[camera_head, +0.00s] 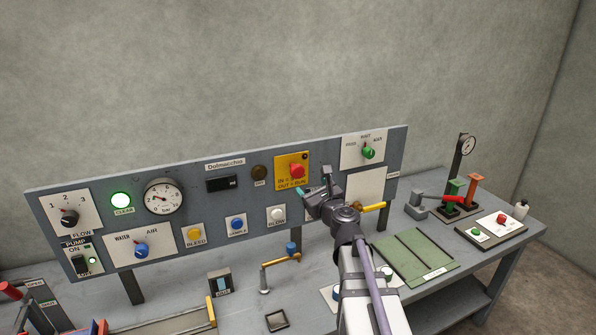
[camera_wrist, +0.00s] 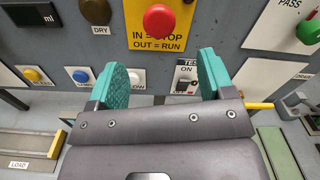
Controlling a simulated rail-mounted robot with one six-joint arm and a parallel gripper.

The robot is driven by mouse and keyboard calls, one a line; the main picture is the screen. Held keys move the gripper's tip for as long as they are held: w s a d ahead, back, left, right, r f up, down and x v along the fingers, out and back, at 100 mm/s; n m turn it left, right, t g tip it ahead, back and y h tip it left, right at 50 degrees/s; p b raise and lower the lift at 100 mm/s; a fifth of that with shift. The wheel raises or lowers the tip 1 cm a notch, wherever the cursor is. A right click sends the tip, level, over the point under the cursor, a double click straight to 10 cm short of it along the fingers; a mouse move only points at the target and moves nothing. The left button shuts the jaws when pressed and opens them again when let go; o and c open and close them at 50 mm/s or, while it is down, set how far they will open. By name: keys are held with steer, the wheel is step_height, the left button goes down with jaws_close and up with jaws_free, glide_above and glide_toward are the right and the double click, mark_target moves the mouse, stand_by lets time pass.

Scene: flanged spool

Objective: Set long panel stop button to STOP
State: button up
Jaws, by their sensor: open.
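The red mushroom-shaped stop button (camera_head: 296,171) sits on a yellow plate (camera_head: 283,184) on the long grey panel. The plate reads "IN = STOP, OUT = RUN". The button (camera_wrist: 159,18) also shows at the top middle of the wrist view; I cannot tell whether it is in or out. My gripper (camera_head: 313,181) is open and empty, just in front of the panel and close to the lower right of the plate. In the wrist view my teal fingers (camera_wrist: 164,60) stand wide apart below the button, not touching it.
A white button (camera_head: 277,213) and a TEST switch (camera_wrist: 186,86) are below the plate. A green selector (camera_head: 368,153) is at the upper right. A yellow lever (camera_head: 374,207) sticks out right of my gripper.

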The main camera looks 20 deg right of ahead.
mark_target(298, 172)
steer(key=w, duration=1.1)
steer(key=shift+a, duration=0.15)
steer(key=shift+s, duration=0.1)
steer(key=c, duration=1.3)
steer(key=shift+w, duration=0.95)
steer(key=o, duration=1.3)
steer(key=shift+s, duration=0.15)
steer(key=s, duration=1)
steer(key=shift+s, duration=0.3)
